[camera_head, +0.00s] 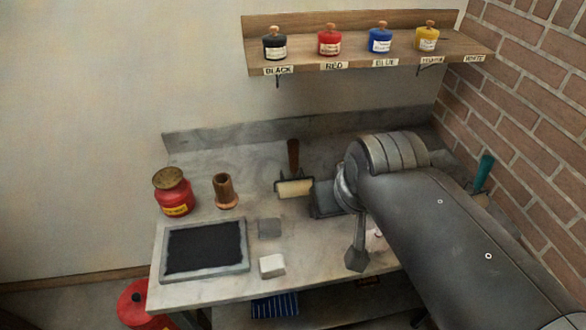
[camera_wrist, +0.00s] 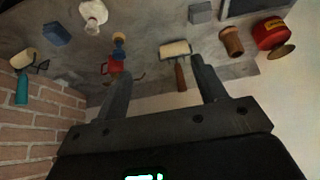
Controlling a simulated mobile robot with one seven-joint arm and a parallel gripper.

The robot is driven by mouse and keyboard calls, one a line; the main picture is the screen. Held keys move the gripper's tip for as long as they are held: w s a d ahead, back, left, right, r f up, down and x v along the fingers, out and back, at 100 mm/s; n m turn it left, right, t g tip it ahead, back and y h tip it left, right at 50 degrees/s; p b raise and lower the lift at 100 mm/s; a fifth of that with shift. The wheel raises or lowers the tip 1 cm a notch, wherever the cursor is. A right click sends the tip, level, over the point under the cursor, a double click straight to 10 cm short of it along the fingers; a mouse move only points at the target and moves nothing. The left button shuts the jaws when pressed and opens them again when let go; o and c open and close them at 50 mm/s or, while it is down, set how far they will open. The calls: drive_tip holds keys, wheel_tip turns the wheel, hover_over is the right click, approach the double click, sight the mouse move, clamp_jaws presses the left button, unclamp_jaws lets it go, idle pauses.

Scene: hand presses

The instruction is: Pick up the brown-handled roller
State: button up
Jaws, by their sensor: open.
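The brown-handled roller (camera_head: 295,188) lies near the back of the marble counter, its cream cylinder toward the front and its brown handle toward the wall. In the wrist view the brown-handled roller (camera_wrist: 175,49) shows beyond my fingers, with its handle in the gap between them, closer to the right finger. My gripper (camera_wrist: 160,72) is open and empty. In the head view a finger shows to the right of the roller and nearer the front; my arm hides the rest of the gripper.
A teal-handled roller (camera_head: 484,175) is by the brick wall. A dark ink slab (camera_head: 204,248), red jar (camera_head: 173,192), brown wooden piece (camera_head: 225,191), grey block (camera_head: 269,228) and white block (camera_head: 272,266) stand left. A shelf (camera_head: 350,52) with ink jars hangs above.

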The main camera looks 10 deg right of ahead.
drive_tip(key=shift+c, duration=0.8)
drive_tip(key=n+g, duration=0.1)
drive_tip(key=n, duration=0.1)
hover_over(297, 143)
drive_tip(key=s, duration=0.2)
wheel_tip(297, 143, down, 3)
drive_tip(key=x, duration=0.5)
drive_tip(key=shift+s+f, duration=0.1)
drive_tip(key=shift+f, duration=0.1)
drive_tip(key=shift+a+x, duration=0.25)
drive_tip(key=shift+x, duration=1.15)
drive_tip(key=shift+a+x, duration=0.2)
drive_tip(key=shift+x, duration=1.15)
drive_tip(key=shift+s, duration=0.15)
